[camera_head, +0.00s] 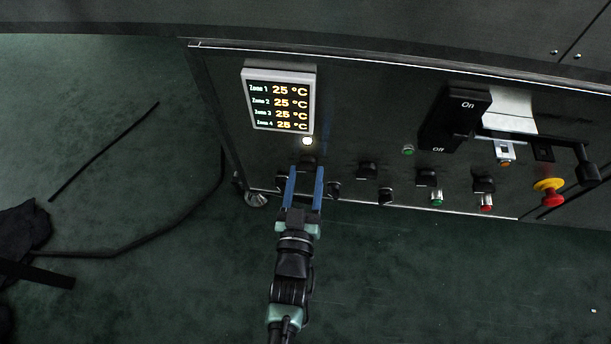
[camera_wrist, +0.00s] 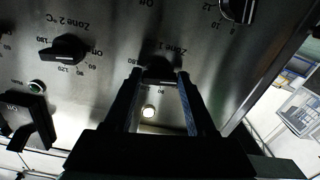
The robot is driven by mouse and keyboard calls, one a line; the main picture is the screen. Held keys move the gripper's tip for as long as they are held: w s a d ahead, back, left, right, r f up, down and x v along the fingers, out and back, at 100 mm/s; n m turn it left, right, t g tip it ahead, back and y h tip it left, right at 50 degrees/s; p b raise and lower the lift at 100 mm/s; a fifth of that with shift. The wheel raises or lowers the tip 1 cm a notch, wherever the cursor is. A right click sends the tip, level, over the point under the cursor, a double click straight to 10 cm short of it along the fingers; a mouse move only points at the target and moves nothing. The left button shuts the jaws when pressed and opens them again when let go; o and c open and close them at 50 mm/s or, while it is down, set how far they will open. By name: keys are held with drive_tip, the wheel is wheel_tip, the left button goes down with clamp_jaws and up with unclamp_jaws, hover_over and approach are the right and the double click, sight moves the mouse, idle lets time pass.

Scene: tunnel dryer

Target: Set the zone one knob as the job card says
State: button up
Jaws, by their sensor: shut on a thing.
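The zone one knob (camera_wrist: 160,73) is dark and sits between my fingertips in the wrist view, under an upside-down "Zone 1" label. My gripper (camera_head: 306,169) has its two blue fingers on either side of this knob, shut on it. The knob's top also shows past the fingertips in the head view (camera_head: 308,161). The display (camera_head: 279,100) reads 25 °C for every zone. I cannot make out a readable job card; a blank-looking pale sheet (camera_head: 511,107) is on the panel's right.
The zone two knob (camera_wrist: 66,49) is beside zone one, and another knob (camera_wrist: 238,9) is at the wrist view's upper right. A lit lamp (camera_head: 307,141) is above the gripped knob. An On/Off switch (camera_head: 455,119) and a red-and-yellow emergency stop (camera_head: 550,190) stick out further right.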

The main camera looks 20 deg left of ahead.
drive_tip(key=shift+c, duration=0.8)
drive_tip(key=shift+m, duration=0.4)
drive_tip(key=shift+s+a+m+p, duration=0.1)
drive_tip(key=shift+m+p, duration=0.25)
drive_tip(key=shift+m, duration=1.4)
drive_tip(key=shift+a+m+p, duration=0.1)
drive_tip(key=shift+m+p, duration=0.25)
drive_tip(key=shift+m, duration=1.4)
drive_tip(key=o, duration=1.4)
drive_tip(key=shift+c, duration=0.2)
